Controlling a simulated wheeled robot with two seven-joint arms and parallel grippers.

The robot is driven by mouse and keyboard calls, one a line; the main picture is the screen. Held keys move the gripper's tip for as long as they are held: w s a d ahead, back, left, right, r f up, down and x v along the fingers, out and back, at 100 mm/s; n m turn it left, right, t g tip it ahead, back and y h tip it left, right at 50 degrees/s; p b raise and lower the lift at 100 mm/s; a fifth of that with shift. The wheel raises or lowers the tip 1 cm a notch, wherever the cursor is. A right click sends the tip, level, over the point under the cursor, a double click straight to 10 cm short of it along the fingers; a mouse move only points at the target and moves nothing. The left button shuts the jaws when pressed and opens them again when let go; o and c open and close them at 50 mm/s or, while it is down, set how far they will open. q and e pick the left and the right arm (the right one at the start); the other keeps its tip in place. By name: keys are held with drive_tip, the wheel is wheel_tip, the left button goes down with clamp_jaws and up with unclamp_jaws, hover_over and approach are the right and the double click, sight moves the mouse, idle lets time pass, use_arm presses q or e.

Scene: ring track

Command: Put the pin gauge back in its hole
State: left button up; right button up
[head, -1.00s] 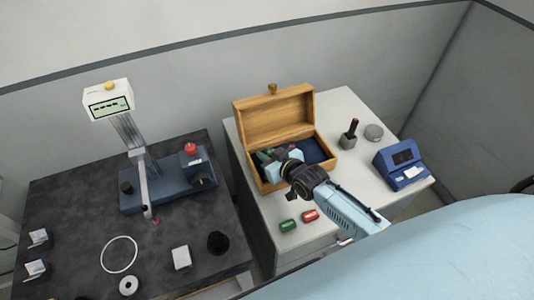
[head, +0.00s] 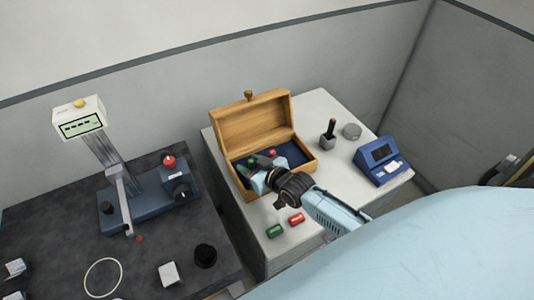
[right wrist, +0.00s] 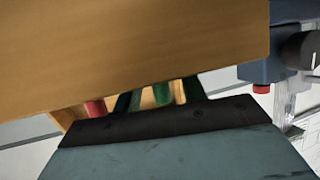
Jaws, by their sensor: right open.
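The wooden box (head: 232,128) stands open on the white cabinet, lid up at the back. On its dark blue lining (head: 292,155) I see a red-ended piece (head: 272,153) and a green-ended piece (head: 252,161), probably pin gauges; their holes cannot be made out. My right gripper (head: 257,174) is open over the box's left front part, covering some of the inside. In the right wrist view a green handle (right wrist: 162,93) shows between the dark fingers, with a red one (right wrist: 96,108) to the left. I cannot tell whether the fingers touch the green handle. My left gripper is not in view.
A green block (head: 274,231) and a red block (head: 296,219) lie before the box. A height gauge (head: 150,195) stands on the dark table left.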

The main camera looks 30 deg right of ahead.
drive_tip(key=v, duration=1.2)
drive_tip(key=shift+p, duration=0.3)
